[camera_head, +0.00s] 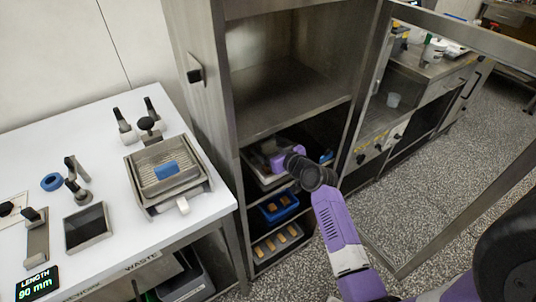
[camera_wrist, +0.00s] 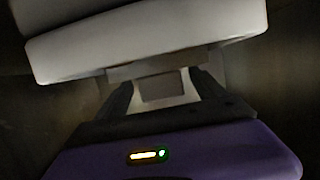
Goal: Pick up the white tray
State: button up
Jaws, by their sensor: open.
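The white tray (camera_wrist: 150,45) fills the top of the wrist view, its pale rounded front edge close before my gripper. My gripper (camera_wrist: 160,92) is open. Its two dark fingers stand on either side of a light tab below the tray's edge; contact cannot be told. In the head view the tray (camera_head: 262,184) sits on the upper rack level inside the steel cabinet, partly hidden by my purple arm. My gripper (camera_head: 274,156) reaches into the cabinet there, its fingertips hard to make out.
A blue tray (camera_head: 268,216) and a grey tray (camera_head: 262,251) with tan pieces sit below in the cabinet (camera_head: 211,140). The cabinet's glazed door (camera_head: 440,215) stands open at right. A white worktable (camera_head: 115,170) with fixtures is at left. The shelf above (camera_head: 290,98) is empty.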

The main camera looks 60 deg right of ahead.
jog(key=shift+w+d, duration=0.1)
jog(key=shift+w, duration=0.1)
jog(key=shift+f, duration=0.1)
jog(key=c, duration=1.6)
grip_shut()
jog(key=shift+r, duration=0.25)
